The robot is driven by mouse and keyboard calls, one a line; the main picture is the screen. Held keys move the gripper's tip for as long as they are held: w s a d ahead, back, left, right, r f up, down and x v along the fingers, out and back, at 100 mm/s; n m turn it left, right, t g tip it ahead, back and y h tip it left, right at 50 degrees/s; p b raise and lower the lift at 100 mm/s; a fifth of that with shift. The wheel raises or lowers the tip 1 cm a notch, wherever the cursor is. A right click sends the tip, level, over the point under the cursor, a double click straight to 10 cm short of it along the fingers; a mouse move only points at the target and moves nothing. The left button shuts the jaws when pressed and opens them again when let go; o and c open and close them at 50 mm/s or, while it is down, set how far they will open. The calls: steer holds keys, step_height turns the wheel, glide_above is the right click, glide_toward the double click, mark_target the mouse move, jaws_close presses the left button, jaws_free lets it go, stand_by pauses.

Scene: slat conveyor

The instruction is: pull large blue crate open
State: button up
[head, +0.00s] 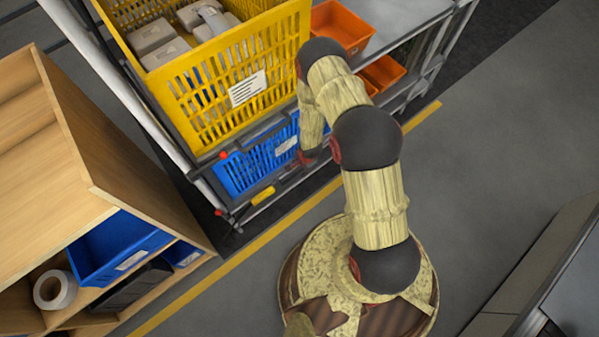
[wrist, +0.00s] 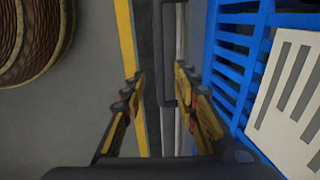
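The large blue crate (head: 250,168) sits on the lower level of a metal rack, under a yellow crate. Its slatted front and striped white label also show at the right of the wrist view (wrist: 228,68). A dark grey bar handle (wrist: 167,98) runs along the crate's front; part of it shows in the head view (head: 262,131). My gripper (wrist: 160,82) is open in front of the crate, its two fingers apart. The bar appears between them in the picture; I cannot tell whether they touch it. In the head view my arm hides the crate's right end.
The yellow crate (head: 222,90) holds several grey items above. Orange bins (head: 342,27) stand on the rack at the right. A wooden shelf (head: 98,150) with a smaller blue bin (head: 112,250) stands at the left. Grey floor with a yellow line (head: 222,268) lies clear before the rack.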

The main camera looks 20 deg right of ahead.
mark_target(299, 172)
steer(key=f, duration=0.1)
steer(key=f+b, duration=0.1)
steer(key=f, duration=0.1)
steer(key=w+f, duration=0.1)
steer(key=f, duration=0.1)
steer(key=shift+a, duration=0.15)
steer(key=shift+r, duration=0.1)
steer(key=c, duration=0.4)
steer(key=c, duration=0.3)
steer(key=shift+s, duration=0.1)
jaws_close()
